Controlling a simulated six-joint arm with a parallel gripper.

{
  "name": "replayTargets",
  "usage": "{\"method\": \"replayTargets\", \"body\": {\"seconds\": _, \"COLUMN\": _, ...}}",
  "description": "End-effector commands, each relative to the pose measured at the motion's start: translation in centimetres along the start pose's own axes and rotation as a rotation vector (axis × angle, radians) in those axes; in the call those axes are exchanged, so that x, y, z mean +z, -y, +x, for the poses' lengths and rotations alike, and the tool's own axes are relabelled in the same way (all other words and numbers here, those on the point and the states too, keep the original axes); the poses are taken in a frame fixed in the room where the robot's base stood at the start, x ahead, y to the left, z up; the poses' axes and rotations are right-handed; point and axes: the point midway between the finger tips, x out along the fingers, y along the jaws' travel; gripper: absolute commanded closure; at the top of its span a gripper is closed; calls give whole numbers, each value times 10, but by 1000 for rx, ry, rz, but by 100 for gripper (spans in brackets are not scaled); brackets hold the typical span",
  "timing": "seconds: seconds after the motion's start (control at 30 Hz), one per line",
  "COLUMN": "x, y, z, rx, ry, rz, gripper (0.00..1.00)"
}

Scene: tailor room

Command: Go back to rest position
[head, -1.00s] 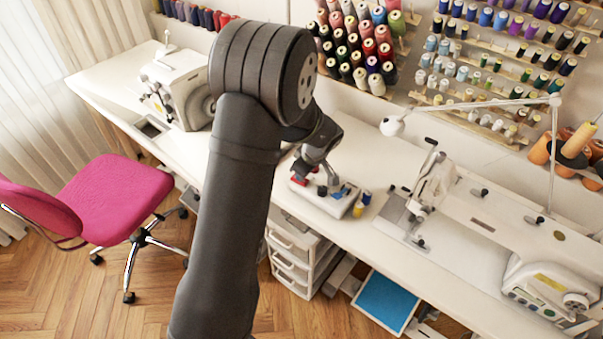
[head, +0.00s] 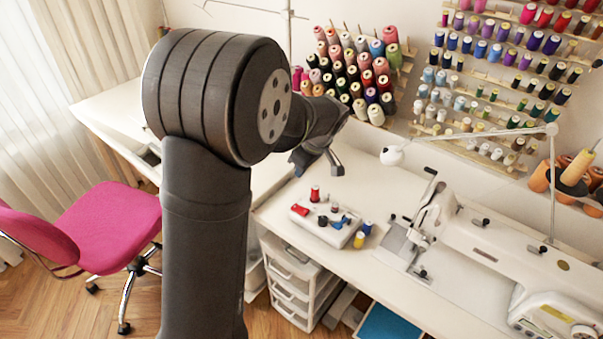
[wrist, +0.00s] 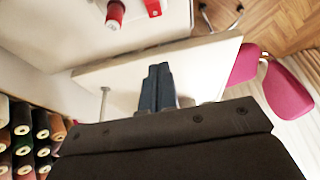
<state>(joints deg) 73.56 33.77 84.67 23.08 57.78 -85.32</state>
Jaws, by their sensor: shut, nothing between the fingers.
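My gripper (head: 318,160) is raised above the back of the white table (head: 375,190), to the right of my large dark arm joint. It is clear of the things on the table. In the wrist view my gripper (wrist: 158,75) shows as two dark fingers pressed together, with nothing between them. A small white box (head: 327,226) with coloured pieces on top stands on the table below the gripper.
Yellow and blue spools (head: 360,238) stand right of the box. Racks of thread (head: 350,70) line the wall behind. A pink chair (head: 105,225) stands at left. The air around the gripper looks free.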

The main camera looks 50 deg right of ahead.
Motion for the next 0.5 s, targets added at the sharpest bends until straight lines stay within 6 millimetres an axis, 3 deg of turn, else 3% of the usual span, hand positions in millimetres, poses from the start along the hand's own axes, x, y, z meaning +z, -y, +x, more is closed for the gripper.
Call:
{"method": "replayTargets", "body": {"seconds": 0.27, "x": 0, "y": 0, "z": 1, "rx": 0, "ry": 0, "rz": 0, "gripper": 100}}
{"method": "replayTargets", "body": {"seconds": 0.5, "x": 5, "y": 0, "z": 16, "rx": -3, "ry": 0, "rz": 1, "gripper": 100}}
